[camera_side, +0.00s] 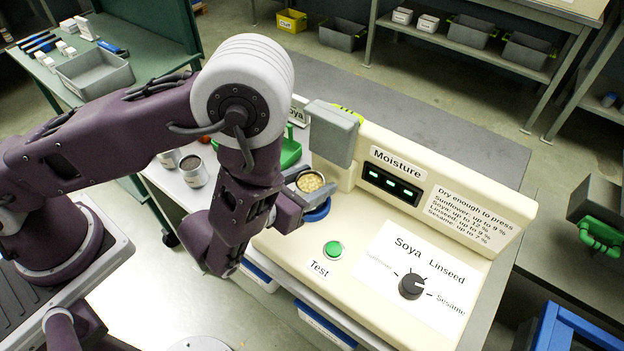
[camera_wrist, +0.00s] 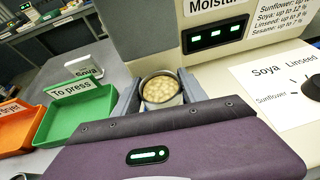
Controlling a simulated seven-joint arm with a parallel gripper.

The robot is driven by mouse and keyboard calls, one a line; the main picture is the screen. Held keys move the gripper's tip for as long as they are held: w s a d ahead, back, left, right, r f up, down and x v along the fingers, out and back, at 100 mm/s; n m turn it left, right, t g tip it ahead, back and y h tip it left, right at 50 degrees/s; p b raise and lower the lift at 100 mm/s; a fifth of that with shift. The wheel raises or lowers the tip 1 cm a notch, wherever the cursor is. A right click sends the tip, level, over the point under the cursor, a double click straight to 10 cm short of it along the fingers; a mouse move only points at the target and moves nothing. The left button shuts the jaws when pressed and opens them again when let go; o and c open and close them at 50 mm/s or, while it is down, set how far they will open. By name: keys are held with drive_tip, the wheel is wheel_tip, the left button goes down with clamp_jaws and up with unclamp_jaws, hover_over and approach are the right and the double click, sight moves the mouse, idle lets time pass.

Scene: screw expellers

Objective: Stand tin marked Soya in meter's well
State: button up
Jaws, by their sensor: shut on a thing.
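A metal tin full of pale round seeds (camera_side: 311,181) is upright between the fingers of my gripper (camera_side: 301,194). It also shows in the wrist view (camera_wrist: 159,90), where my gripper (camera_wrist: 160,100) has one finger on each side of it. No marking on the tin can be read from here. The meter (camera_side: 345,240) is a cream housing with a blue-ringed well (camera_side: 319,212). The tin is at this well, with part of the blue ring showing below it. I cannot tell whether its base is seated inside.
A grey block (camera_side: 334,133) on the meter stands close behind the tin. The test button (camera_side: 333,250) and dial (camera_side: 411,286) are to the right. Two more tins (camera_side: 193,171) (camera_side: 170,158) stand left. A green tray (camera_wrist: 75,108) and orange tray (camera_wrist: 14,128) lie beside the meter.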

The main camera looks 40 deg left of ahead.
drive_tip(key=shift+f, duration=0.65)
idle(0.4)
drive_tip(key=o, duration=1.1)
drive_tip(key=shift+o, duration=0.2)
